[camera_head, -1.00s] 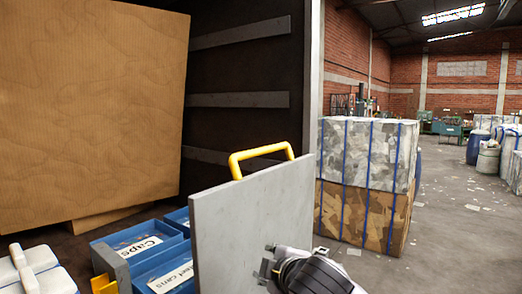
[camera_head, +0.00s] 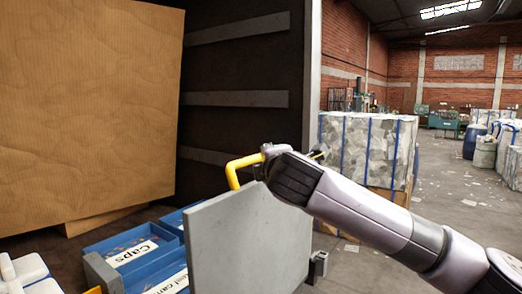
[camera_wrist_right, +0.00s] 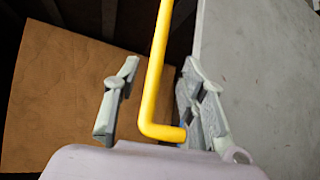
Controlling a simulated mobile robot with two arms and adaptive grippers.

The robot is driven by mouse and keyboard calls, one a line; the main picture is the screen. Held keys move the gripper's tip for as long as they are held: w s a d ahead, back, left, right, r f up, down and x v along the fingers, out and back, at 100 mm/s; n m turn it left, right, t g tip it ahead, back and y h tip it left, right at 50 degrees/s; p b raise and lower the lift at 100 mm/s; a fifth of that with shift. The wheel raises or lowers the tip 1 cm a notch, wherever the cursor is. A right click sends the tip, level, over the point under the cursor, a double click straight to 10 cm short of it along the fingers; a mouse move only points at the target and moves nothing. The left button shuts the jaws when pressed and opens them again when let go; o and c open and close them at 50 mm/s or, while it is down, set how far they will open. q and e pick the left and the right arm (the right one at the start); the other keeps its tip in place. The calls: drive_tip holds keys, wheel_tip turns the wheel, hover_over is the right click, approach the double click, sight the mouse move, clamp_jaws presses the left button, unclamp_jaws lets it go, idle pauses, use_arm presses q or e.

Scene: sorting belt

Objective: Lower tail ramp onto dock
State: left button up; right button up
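The tail ramp (camera_head: 240,250) is a grey panel standing upright and slightly tilted at the truck's open rear. A yellow bar handle (camera_head: 235,170) rises from its top edge. My right arm reaches in from the right, and its wrist covers much of the handle in the head view. In the right wrist view, my right gripper (camera_wrist_right: 158,75) is open, with one finger on each side of the yellow handle (camera_wrist_right: 156,85). A gap shows between the left finger and the bar; the right finger is close to the bar and the panel. My left gripper is out of view.
Blue bins (camera_head: 125,248), one labelled Caps, stand left of the ramp near white containers (camera_head: 28,272). A large cardboard block (camera_head: 85,110) is inside the truck. A strapped bale (camera_head: 365,140) stands behind my right arm. Open floor lies farther right.

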drive_tip(key=w+p, duration=0.1)
drive_tip(key=w, duration=0.2)
drive_tip(key=w+a+p, duration=0.1)
drive_tip(key=w+p, duration=0.1)
drive_tip(key=w, duration=0.1)
drive_tip(key=w+f+p, duration=0.1)
drive_tip(key=w, duration=0.2)
drive_tip(key=shift+w+a, duration=0.25)
drive_tip(key=shift+w+a+f+p, duration=0.1)
drive_tip(key=shift+w+f+p, duration=0.2)
drive_tip(key=shift+w+p, duration=0.4)
drive_tip(key=shift+w, duration=0.1)
clamp_jaws()
